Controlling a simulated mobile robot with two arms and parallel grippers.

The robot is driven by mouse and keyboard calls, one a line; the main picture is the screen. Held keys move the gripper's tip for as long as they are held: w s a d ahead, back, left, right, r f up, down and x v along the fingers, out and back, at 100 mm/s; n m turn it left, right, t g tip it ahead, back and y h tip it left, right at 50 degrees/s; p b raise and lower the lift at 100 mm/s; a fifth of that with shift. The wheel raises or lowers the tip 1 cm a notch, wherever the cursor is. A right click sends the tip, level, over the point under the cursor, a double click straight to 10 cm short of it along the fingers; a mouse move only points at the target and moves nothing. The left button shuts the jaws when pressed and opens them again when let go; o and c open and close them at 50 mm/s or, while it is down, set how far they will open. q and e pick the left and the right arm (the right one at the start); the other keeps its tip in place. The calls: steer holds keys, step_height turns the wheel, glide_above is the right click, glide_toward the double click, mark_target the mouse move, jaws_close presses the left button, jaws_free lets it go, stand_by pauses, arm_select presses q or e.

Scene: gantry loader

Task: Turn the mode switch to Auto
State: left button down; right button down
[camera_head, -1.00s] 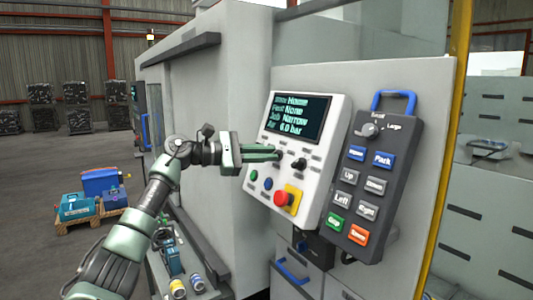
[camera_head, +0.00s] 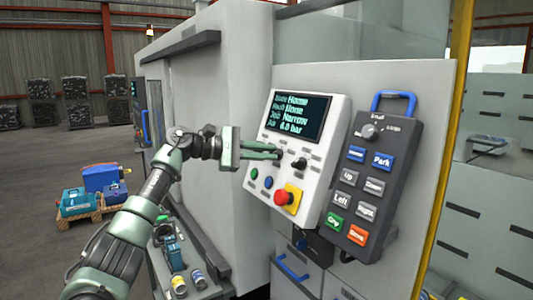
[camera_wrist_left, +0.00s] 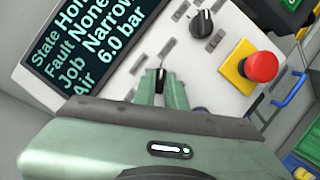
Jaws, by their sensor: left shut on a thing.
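The white control panel (camera_head: 303,204) has a dark screen reading State Home, Fault None, Job Narrow, Air 6.0 bar. My left gripper (camera_head: 278,154) reaches it from the left, fingertips at the panel face below the screen. In the left wrist view the left gripper (camera_wrist_left: 161,78) is shut on a small black switch knob (camera_wrist_left: 161,73), mostly hidden between its fingers. A second black knob (camera_head: 299,164) is free, to the right; it also shows in the wrist view (camera_wrist_left: 201,25). The labels are too small to read, so I cannot tell which knob is the mode switch. My right gripper is not in view.
A red emergency button (camera_head: 282,198) on a yellow plate sits below the knobs, near green and blue buttons. A dark pendant (camera_head: 393,148) with a blue handle hangs at the right. A pallet with blue boxes (camera_head: 102,179) stands on the floor at left.

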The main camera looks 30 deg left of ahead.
arm_select(q)
steer(key=c, duration=1.5)
jaws_free()
steer(key=shift+o, duration=0.2)
steer(key=b+v, duration=0.2)
steer(key=v, duration=0.5)
steer(key=shift+s+a+b, duration=0.3)
steer(key=shift+b, duration=0.1)
